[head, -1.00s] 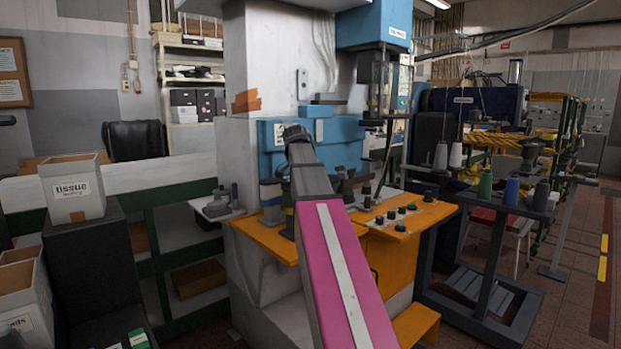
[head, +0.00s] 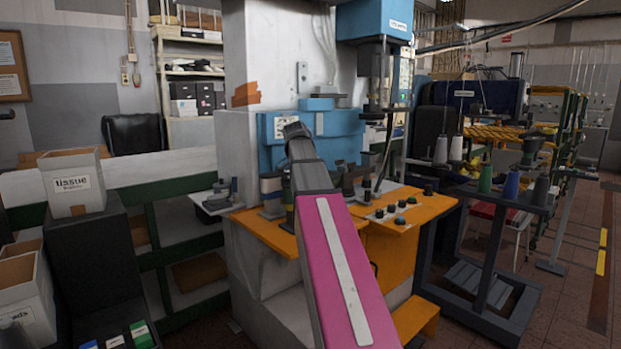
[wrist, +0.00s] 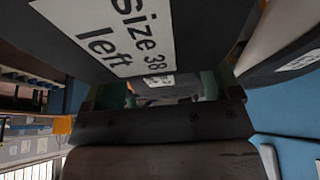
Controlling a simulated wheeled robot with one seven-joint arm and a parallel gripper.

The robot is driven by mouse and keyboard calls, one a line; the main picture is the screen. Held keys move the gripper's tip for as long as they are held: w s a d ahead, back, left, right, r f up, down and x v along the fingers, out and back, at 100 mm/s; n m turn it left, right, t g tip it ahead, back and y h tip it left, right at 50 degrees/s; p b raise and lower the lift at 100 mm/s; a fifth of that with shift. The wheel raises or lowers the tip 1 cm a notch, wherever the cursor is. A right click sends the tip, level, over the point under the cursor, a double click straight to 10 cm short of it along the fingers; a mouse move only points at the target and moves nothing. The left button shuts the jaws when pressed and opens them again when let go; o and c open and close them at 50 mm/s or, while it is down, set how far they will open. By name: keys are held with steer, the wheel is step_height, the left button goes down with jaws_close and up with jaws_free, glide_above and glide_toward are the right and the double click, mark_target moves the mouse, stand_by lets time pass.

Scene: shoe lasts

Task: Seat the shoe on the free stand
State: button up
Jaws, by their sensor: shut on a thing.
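My gripper (wrist: 162,95) shows in the wrist view, its dark palm bar across the middle and a finger at each side. It is shut on a dark thing, likely the shoe (wrist: 172,92), of which only a small part shows between the fingers. A large dark shape with a white label reading "Size 38 left" (wrist: 120,30) is close at the top. I cannot tell whether it is a stand or a shoe. In the head view my pink arm reaches toward the blue machine and hides the gripper. Several small dark fixtures (head: 348,178) stand on the orange table; which is the free stand is unclear.
The orange machine table (head: 262,230) and blue machine head (head: 345,142) are in front of my arm. A thread rack (head: 500,205) with spools stands at the right. Another dark labelled shape (wrist: 285,70) is at the wrist view's right.

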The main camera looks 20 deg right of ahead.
steer(key=o, duration=1.3)
steer(key=v, duration=0.9)
steer(key=shift+r, duration=0.15)
steer(key=shift+v, duration=0.75)
steer(key=shift+s, duration=0.1)
